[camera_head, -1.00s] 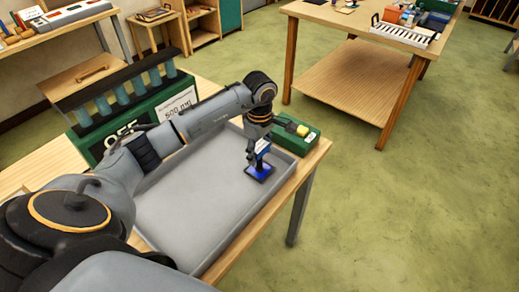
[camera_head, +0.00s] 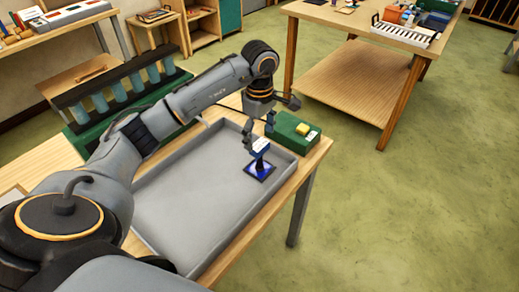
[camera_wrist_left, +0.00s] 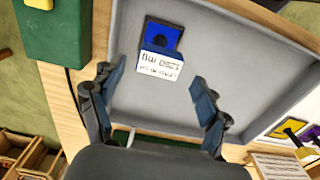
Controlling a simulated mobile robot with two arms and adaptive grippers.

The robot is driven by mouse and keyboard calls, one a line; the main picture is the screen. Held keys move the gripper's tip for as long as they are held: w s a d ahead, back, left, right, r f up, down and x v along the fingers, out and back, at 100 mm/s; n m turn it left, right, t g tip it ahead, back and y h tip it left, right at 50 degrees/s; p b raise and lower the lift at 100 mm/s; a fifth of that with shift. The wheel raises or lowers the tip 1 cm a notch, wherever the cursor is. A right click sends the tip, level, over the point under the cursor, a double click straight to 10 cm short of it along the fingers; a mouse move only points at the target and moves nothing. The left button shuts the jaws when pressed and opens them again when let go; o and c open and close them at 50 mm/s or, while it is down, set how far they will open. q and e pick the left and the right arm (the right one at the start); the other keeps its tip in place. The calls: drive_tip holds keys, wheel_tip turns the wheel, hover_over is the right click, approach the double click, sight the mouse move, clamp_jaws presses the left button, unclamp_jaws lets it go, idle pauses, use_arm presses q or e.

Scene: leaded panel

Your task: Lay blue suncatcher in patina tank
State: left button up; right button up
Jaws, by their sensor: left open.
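The blue suncatcher (camera_head: 259,171), a small blue square with a dark border and dark centre, lies in the grey patina tank (camera_head: 185,205), near its far right corner. A white-and-blue labelled block stands up from it. In the left wrist view, the suncatcher (camera_wrist_left: 163,36) lies on the tank floor beyond the fingertips, with the lettered block at its near edge. My left gripper (camera_head: 259,131) is open and empty, its fingers spread above the block and apart from it. The open fingers (camera_wrist_left: 160,85) also show in the wrist view. My right gripper is out of view.
A green box (camera_head: 290,133) with a yellow button stands beside the tank at the back right. A dark green rack of bluish tubes (camera_head: 120,92) stands behind the tank. Tank walls surround the suncatcher; most of the tank floor is clear.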

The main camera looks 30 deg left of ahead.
use_arm(q)
wheel_tip(320, 180, up, 6)
drive_tip(key=shift+b, duration=0.4)
